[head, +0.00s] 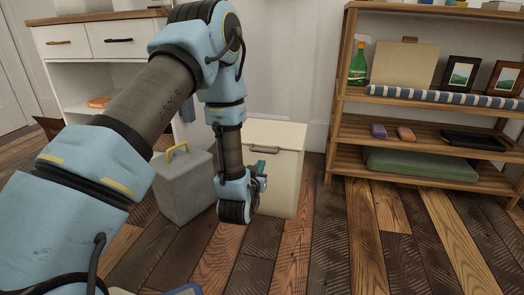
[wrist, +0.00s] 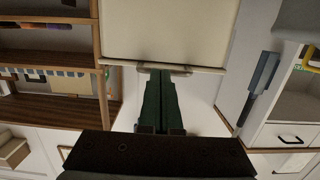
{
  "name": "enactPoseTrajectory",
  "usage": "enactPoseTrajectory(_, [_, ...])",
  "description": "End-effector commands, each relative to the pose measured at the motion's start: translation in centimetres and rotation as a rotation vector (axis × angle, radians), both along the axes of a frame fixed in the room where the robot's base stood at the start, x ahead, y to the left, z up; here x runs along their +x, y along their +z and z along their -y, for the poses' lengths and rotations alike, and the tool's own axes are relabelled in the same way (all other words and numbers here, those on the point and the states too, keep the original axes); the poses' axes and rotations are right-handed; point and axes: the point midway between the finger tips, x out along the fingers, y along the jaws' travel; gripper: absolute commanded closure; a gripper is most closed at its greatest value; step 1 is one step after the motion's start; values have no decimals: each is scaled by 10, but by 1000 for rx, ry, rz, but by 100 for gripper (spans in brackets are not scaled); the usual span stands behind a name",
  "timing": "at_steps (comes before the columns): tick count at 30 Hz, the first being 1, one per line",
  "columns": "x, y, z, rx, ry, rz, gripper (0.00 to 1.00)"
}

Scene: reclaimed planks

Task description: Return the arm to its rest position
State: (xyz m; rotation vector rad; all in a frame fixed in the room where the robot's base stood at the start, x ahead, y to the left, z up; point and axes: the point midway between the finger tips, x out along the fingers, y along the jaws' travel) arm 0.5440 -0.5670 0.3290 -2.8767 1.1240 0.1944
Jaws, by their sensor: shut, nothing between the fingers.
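My arm reaches from the lower left of the head view, bends at the top and hangs down at the middle. My gripper (head: 260,174) is low in front of a cream bin (head: 284,180) with a grey handle (head: 266,149). In the wrist view my gripper (wrist: 163,80) shows two dark green fingers lying together, with nothing between them. Their tips appear close to the bin's handle (wrist: 150,68); I cannot tell whether they touch it. My wrist hides part of the bin's left side in the head view.
A grey box with a yellow handle (head: 178,149) stands left of my wrist. A wooden shelf (head: 340,115) with several items stands at right. A white drawer cabinet (head: 80,75) is behind my arm at left. Plank floor (head: 360,240) is clear at front right.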

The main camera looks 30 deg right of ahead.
Motion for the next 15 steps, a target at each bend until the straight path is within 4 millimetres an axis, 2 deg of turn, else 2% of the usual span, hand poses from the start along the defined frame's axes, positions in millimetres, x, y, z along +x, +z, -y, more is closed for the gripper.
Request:
enactPoseTrajectory(3, [-6, -9, -5, 2, -1, -1, 100])
enactPoseTrajectory(9, [-10, -15, -8, -1, -1, 1, 100])
enactPoseTrajectory(13, [-7, -12, -10, 3, 3, -4, 100])
enactPoseTrajectory(15, [2, -3, -15, 18, 16, -23, 100])
